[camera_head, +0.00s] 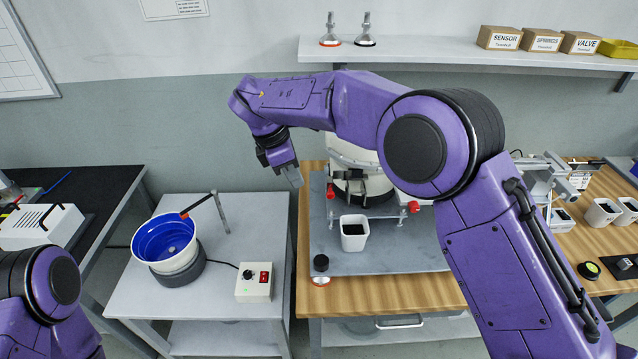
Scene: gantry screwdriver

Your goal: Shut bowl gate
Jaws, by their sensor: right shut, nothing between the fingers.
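The bowl (164,240) is white outside and blue inside, and sits on a dark round base on the grey side table. A dark arm with an orange end (184,214) reaches from a thin grey post (220,212) to the bowl's upper right rim; I cannot tell whether this is the gate, or whether it is open or shut. My right gripper (295,179) is shut and empty, pointing down above the gap between the side table and the wooden bench, right of the bowl and apart from it. Only links of my left arm show at lower left; its gripper is out of view.
A control box (254,282) with a black knob and red switch stands right of the bowl. The wooden bench (380,293) carries a grey plate, a white cup (354,232) and a machine partly hidden by my right arm. A shelf (450,52) hangs behind.

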